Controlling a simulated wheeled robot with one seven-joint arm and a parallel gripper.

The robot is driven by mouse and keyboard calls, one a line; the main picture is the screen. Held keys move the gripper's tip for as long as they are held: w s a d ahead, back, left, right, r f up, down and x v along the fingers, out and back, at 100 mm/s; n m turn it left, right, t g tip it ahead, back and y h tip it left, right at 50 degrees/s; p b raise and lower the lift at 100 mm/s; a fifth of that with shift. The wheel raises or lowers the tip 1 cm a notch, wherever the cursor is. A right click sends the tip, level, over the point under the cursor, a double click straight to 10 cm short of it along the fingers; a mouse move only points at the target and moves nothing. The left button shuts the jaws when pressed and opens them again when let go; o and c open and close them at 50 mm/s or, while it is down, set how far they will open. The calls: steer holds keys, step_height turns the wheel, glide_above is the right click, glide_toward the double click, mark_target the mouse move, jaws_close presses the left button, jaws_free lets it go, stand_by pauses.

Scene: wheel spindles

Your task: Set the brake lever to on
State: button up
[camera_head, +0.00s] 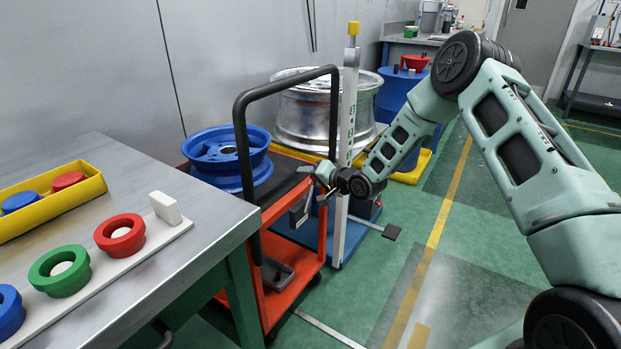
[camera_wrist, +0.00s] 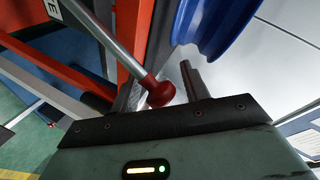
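The brake lever shows in the wrist view as a grey rod with a red knob (camera_wrist: 160,92) at its end, slanting up to the left beside an orange frame. My gripper (camera_wrist: 162,90) is open, with one finger on each side of the knob. A gap shows between the knob and the right finger; whether the left finger touches it I cannot tell. In the head view my gripper (camera_head: 318,183) is low over the orange cart (camera_head: 312,236), beside the upright post (camera_head: 347,130). I cannot make out the lever's knob there, and no on or off marking is readable.
The cart has a black handle (camera_head: 240,140) and carries a blue wheel (camera_head: 227,158). A silver wheel (camera_head: 310,112) stands behind it. A steel bench (camera_head: 200,215) with coloured rings is at the left. Green floor (camera_head: 460,270) is open at the right.

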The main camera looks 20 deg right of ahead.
steer(key=p+v, duration=0.3)
steer(key=v, duration=1.4)
steer(key=shift+s+r, duration=0.15)
steer(key=shift+d, duration=0.1)
